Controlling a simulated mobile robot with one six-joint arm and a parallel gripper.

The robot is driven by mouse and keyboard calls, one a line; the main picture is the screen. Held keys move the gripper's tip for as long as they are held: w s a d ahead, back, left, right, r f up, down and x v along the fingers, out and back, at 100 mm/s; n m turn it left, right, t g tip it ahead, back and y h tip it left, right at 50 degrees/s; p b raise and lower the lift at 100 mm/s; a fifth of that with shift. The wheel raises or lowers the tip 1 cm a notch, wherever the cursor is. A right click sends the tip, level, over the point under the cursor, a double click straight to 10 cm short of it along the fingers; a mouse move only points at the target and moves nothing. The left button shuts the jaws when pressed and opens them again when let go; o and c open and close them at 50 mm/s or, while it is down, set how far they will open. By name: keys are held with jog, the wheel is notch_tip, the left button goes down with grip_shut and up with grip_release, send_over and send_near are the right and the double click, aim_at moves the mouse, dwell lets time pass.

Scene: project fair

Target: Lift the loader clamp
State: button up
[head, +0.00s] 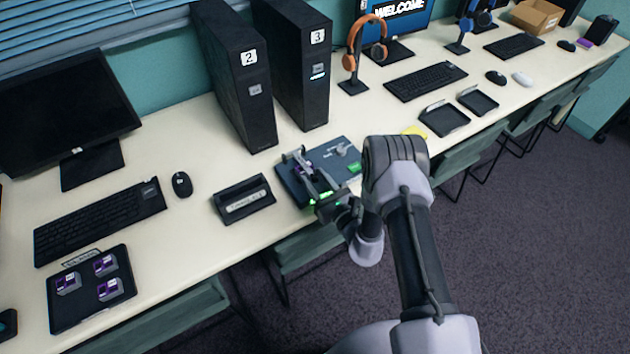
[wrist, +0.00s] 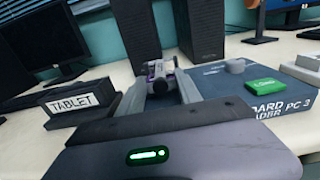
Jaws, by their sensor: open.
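The loader board (head: 346,172) is a dark blue-grey plate on the white table, lettered for PC 3. It also shows in the wrist view (wrist: 222,86). A small purple and dark grey piece (wrist: 157,76) sits at its left part; I cannot tell clearly which part of this is the clamp. My gripper (head: 306,168) is low over the board's left part, with its two grey fingers apart. In the wrist view my gripper (wrist: 160,84) has one finger on each side of the purple and dark piece. Whether the fingers touch it is unclear.
A tablet stand (head: 243,200) is close left of the board. Black towers numbered 2 (head: 243,110) and 3 (head: 303,85) stand behind. A green tag (wrist: 265,84) lies on the board's right. A tray (head: 120,292) with 3 purple modules is at front left.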

jog(key=shift+w+a, duration=0.15)
jog(key=shift+w, duration=0.05)
jog(key=shift+c, duration=0.2)
grip_shut()
dwell(1.2)
